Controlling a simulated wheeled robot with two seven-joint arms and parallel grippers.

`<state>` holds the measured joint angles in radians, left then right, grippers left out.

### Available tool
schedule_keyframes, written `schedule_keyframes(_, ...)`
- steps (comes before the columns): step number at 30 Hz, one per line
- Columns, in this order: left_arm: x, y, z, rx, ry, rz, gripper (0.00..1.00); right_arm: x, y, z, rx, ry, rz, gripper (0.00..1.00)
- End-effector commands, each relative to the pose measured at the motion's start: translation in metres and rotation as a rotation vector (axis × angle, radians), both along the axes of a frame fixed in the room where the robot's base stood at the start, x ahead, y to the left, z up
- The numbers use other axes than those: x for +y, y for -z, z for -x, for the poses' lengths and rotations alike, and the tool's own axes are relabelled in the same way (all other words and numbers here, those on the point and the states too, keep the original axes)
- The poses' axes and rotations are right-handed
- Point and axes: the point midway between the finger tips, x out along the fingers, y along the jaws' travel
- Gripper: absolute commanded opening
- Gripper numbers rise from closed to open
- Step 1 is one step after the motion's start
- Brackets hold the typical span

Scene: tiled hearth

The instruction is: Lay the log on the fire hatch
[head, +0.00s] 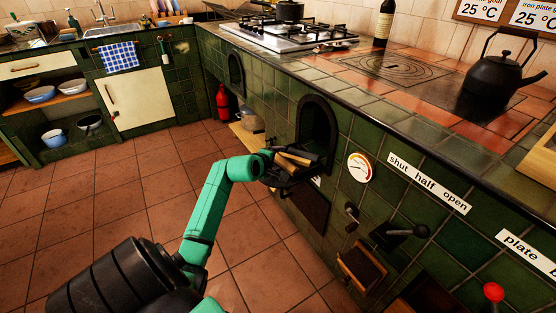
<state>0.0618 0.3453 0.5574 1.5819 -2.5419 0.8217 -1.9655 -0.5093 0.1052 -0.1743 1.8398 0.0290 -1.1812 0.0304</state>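The fire hatch (303,112) is a black-framed arched opening in the green tiled front of the hearth, right of centre in the head view. Its inside is dark. A short, light-brown log (299,157) is at my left gripper (291,161), just in front of the hatch's lower edge. The dark fingers appear closed around the log and partly hide it. The log's contact with the hatch sill cannot be made out. My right gripper is not in view.
A lever (400,231) and an open wooden drawer (362,267) project from the hearth front to the right. A kettle (497,77) and a bottle (383,24) stand on top. A red extinguisher (223,103) stands farther back. The tiled floor at left is clear.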

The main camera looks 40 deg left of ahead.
Motion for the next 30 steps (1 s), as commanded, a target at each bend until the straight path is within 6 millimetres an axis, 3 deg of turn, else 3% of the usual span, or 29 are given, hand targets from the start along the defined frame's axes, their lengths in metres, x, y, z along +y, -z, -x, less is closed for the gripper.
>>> schedule_keyframes(5, -0.001, -0.003, 0.005, 0.002, 0.0, -0.002, 0.76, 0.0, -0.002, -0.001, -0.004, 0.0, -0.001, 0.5)
schedule_keyframes(8, -0.003, -0.011, 0.017, 0.002, 0.001, -0.003, 0.76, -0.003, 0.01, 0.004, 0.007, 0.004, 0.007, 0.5)
schedule_keyframes(21, -0.029, -0.068, 0.112, 0.002, 0.001, -0.001, 0.76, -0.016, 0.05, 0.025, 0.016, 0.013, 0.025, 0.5)
schedule_keyframes(30, -0.032, -0.074, 0.122, 0.0, 0.0, 0.001, 0.76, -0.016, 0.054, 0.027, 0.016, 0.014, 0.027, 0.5)
